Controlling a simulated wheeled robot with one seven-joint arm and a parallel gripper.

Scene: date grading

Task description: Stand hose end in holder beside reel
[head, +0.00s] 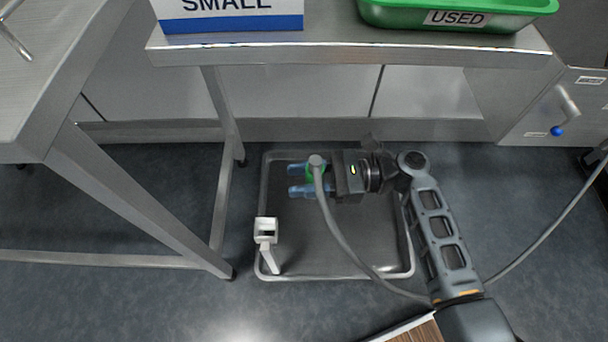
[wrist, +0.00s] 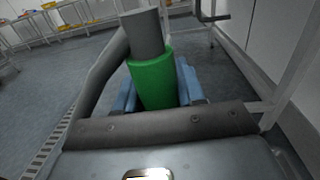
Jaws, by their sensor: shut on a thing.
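My gripper (head: 304,181) is shut on the hose end, above the metal floor tray in the head view. The hose end has a green collar (wrist: 153,82) and a grey tip (wrist: 143,33), and stands roughly upright between the blue fingers (wrist: 187,84) in the wrist view. The grey hose (head: 343,243) hangs from it and runs right, behind my arm. The white holder (head: 266,230), with a square opening at its top, stands at the tray's left front, below and left of my gripper. No reel can be made out.
The shallow metal tray (head: 338,277) lies on the dark floor. A steel table (head: 350,52) above it carries a SMALL sign (head: 230,14) and a green USED bin (head: 455,17). Another table's leg (head: 145,200) stands left.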

